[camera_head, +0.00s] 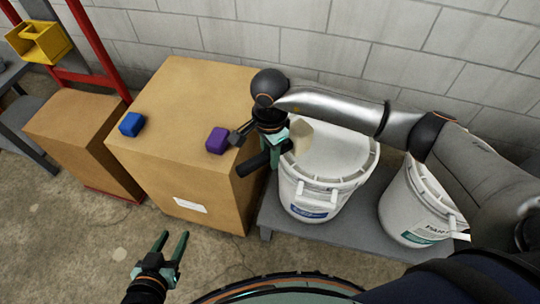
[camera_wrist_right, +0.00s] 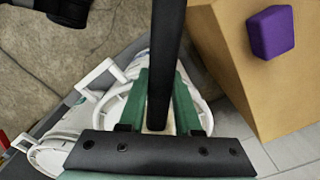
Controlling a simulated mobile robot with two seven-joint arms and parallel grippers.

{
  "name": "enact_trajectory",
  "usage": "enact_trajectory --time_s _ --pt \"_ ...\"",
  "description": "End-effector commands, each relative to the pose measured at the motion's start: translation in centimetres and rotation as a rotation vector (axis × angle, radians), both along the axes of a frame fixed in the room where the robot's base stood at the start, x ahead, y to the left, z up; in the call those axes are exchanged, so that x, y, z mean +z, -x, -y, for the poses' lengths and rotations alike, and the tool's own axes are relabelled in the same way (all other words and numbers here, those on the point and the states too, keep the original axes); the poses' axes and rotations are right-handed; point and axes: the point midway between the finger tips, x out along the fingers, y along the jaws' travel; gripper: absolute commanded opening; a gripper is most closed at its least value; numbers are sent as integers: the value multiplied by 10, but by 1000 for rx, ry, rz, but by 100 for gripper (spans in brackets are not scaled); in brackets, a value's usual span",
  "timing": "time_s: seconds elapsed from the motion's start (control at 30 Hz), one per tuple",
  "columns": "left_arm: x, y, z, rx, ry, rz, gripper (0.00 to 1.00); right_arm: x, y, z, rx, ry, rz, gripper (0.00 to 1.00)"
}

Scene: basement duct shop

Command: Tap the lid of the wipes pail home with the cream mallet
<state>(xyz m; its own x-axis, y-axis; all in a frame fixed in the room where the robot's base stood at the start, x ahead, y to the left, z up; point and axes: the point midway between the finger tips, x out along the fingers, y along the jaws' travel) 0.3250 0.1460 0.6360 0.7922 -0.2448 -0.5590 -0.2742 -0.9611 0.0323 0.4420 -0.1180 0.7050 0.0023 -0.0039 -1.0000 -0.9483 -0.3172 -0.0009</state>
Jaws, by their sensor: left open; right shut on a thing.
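My right gripper (camera_head: 277,140) is shut on the mallet, over the left edge of a white pail (camera_head: 318,190) with a blue label. The mallet's black handle (camera_head: 253,164) points down and left; its cream head (camera_head: 301,137) shows at the gripper's right, in front of the pale lid (camera_head: 345,152). Whether head and lid touch, or the lid sits fully down, I cannot tell. In the right wrist view the handle (camera_wrist_right: 166,60) runs between the fingers, with the pail behind. My left gripper (camera_head: 172,241) is open and empty above the floor.
A second white pail (camera_head: 420,205) with a green label stands at the right on the same grey platform (camera_head: 272,213). A large cardboard box (camera_head: 165,110) at the left carries a blue block (camera_head: 132,124) and a purple block (camera_head: 217,141). A block wall (camera_head: 300,40) closes the back.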

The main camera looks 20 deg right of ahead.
Motion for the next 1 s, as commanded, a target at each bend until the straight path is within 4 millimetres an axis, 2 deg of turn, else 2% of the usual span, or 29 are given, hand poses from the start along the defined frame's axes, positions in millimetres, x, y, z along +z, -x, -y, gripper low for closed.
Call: enact_trajectory --time_s 0.03,0.37,0.8,1.0 --pt "3 0 0 1 1 -1 48 5 0 0 0 1 1 0" --pt "3 1 0 0 0 -3 48 6 0 0 0 1 1 0" --pt "25 1 0 1 1 -3 48 44 0 0 0 1 1 0" --pt "24 1 0 1 1 -3 48 44 0 0 0 1 1 0"
